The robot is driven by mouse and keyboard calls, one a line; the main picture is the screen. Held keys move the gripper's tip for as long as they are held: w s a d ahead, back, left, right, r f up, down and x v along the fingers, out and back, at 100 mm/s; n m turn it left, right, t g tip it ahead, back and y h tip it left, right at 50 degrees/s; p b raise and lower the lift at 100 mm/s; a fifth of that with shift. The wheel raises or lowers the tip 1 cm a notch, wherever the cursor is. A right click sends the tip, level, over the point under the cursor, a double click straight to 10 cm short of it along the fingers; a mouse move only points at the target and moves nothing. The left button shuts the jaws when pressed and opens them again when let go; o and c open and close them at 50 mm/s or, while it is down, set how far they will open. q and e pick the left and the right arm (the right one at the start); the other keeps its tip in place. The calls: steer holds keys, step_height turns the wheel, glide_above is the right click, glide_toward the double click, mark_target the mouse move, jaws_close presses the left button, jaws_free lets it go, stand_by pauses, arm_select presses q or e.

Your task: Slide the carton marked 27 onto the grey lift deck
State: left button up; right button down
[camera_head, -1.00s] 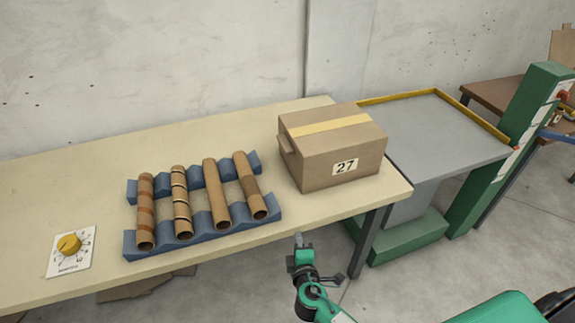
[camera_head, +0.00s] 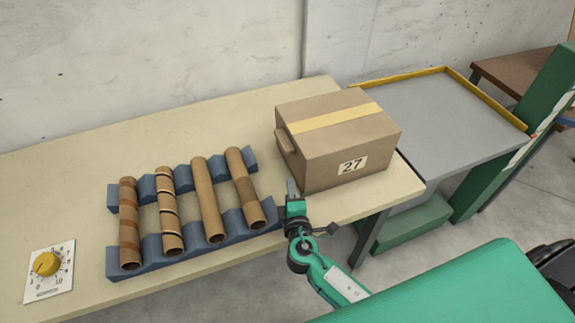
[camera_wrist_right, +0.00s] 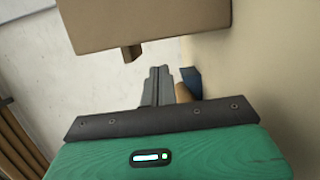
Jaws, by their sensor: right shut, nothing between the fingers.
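The brown carton marked 27 (camera_head: 345,155) stands upright at the right end of the beige table (camera_head: 90,180), with yellow tape on top and a small tab on its left side. The grey lift deck (camera_head: 440,115) lies just right of the table end and is empty. My right gripper (camera_head: 292,188) is shut and empty at the table's front edge, left of the carton's near left corner and apart from it. In the right wrist view the shut fingers (camera_wrist_right: 159,85) show below the carton (camera_wrist_right: 140,20) and its tab (camera_wrist_right: 132,53). My left gripper is not in view.
A blue cradle (camera_head: 130,265) with several cardboard tubes (camera_head: 207,195) lies left of the gripper, close to it. A yellow dial (camera_head: 47,263) sits at the table's front left. A yellow rail (camera_head: 485,95) edges the deck's back and right sides. A green column (camera_head: 550,95) stands at the right.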

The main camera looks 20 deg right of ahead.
steer(key=p+x, duration=0.1)
steer(key=x, duration=0.3)
steer(key=shift+r, duration=0.2)
steer(key=p+x, duration=0.1)
steer(key=x, duration=0.2)
steer(key=shift+w+d+f, duration=0.1)
steer(key=shift+w, duration=0.3)
steer(key=shift+x, duration=0.8)
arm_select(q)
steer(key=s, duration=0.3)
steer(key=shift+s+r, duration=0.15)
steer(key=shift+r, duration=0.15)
arm_select(e)
steer(key=shift+f, duration=0.1)
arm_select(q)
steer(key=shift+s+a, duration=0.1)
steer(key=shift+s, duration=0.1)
